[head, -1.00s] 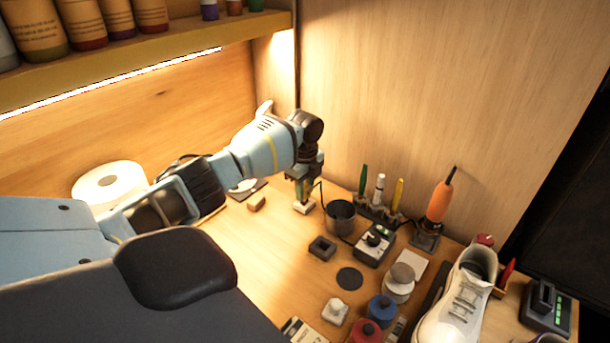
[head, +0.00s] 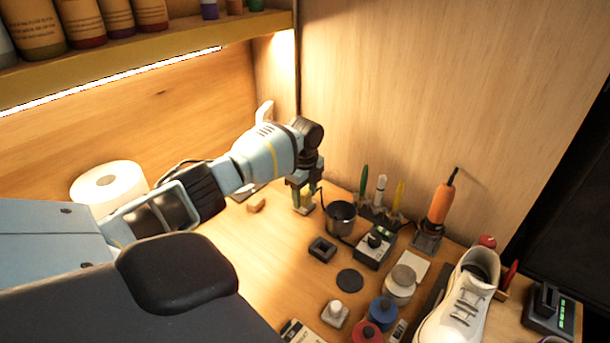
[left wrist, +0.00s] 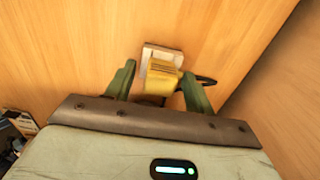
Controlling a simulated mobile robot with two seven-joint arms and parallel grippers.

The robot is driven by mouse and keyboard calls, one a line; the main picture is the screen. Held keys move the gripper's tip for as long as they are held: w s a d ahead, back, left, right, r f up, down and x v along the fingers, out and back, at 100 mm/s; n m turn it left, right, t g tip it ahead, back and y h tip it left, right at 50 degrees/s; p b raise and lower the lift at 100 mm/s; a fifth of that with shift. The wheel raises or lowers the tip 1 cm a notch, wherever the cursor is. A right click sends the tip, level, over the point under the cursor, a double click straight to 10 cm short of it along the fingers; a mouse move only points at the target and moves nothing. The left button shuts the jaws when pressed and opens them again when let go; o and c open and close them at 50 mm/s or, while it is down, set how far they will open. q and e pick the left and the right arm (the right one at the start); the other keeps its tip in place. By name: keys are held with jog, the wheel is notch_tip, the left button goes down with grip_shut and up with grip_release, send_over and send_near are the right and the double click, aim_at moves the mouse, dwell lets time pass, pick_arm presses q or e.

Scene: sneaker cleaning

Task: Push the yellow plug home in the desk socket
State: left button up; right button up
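The yellow plug (left wrist: 161,76) sits at the pale desk socket (left wrist: 163,55) in the left wrist view, its dark cable running off to the right. I cannot tell whether it is fully seated. In the head view the left gripper (head: 304,192) points down over the socket (head: 304,209), largely hiding the plug. My right gripper is not in view.
A dark square holder (head: 322,249), a control box (head: 374,248) and a white sneaker (head: 461,304) are farther right.

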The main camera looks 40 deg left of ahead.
aim_at(305, 191)
pick_arm(q)
notch_tip(305, 191, up, 6)
jog(key=shift+r, duration=0.95)
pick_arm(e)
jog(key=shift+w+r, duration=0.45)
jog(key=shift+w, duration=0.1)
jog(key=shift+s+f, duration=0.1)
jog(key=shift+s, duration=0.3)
